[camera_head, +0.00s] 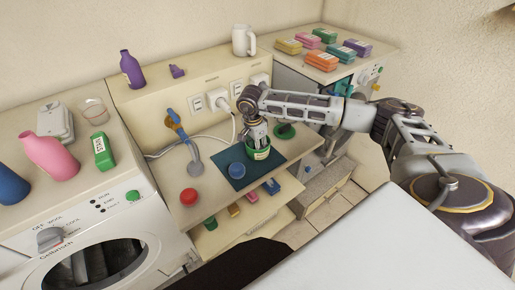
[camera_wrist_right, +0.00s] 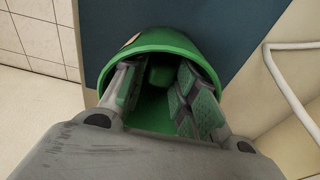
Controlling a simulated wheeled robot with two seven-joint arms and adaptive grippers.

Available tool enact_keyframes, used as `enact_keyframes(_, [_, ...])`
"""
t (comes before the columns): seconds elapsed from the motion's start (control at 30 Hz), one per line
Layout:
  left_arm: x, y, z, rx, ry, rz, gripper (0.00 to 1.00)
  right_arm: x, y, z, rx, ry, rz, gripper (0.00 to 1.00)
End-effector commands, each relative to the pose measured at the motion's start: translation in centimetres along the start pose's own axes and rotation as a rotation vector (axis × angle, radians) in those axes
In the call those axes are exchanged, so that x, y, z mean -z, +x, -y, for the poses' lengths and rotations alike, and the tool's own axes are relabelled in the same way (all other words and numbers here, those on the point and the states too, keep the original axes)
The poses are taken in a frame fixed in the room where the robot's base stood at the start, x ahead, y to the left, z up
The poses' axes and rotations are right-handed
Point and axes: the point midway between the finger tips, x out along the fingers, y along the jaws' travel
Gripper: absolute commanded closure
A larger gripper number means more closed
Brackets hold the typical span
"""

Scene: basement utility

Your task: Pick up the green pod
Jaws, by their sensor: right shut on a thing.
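The green pod (camera_wrist_right: 161,74) is a small green block between the fingers of my right gripper (camera_wrist_right: 155,95), seen in the right wrist view. The fingers reach down inside a round green tub (camera_wrist_right: 185,45) and are shut on the pod. In the head view my right gripper (camera_head: 258,143) points down into this tub (camera_head: 258,153), which has a pale label and stands on a dark teal mat (camera_head: 238,182). The pod is hidden there by the gripper and the tub wall. My left gripper is out of view.
A blue round lid or knob (camera_head: 237,170) sits left of the tub; a red knob (camera_head: 190,197) and a green one (camera_head: 285,131) are on the counter. A washing machine (camera_head: 145,215) with bottles is at left.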

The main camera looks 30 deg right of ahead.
Motion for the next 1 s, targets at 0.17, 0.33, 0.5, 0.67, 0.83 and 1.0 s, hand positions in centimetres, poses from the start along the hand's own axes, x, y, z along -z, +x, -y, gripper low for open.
enact_keyframes(0.17, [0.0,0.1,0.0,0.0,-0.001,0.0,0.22,0.1,-0.9,0.1,0.002,0.0,0.0,0.87])
enact_keyframes(0.33, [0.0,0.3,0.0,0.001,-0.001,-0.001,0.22,0.4,-2.7,0.1,0.003,0.001,-0.001,0.87])
enact_keyframes(0.5, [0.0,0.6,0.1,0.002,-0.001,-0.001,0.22,0.7,-5.2,0.1,0.004,0.0,0.0,0.87])
enact_keyframes(0.67, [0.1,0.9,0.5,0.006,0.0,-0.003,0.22,1.0,-7.5,0.1,0.003,0.001,0.0,0.87])
enact_keyframes(0.83, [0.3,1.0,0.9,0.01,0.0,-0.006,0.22,1.2,-9.2,0.1,0.003,0.001,-0.001,0.87])
enact_keyframes(1.0, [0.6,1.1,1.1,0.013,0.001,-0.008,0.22,1.2,-9.9,0.0,0.001,0.0,0.0,0.87])
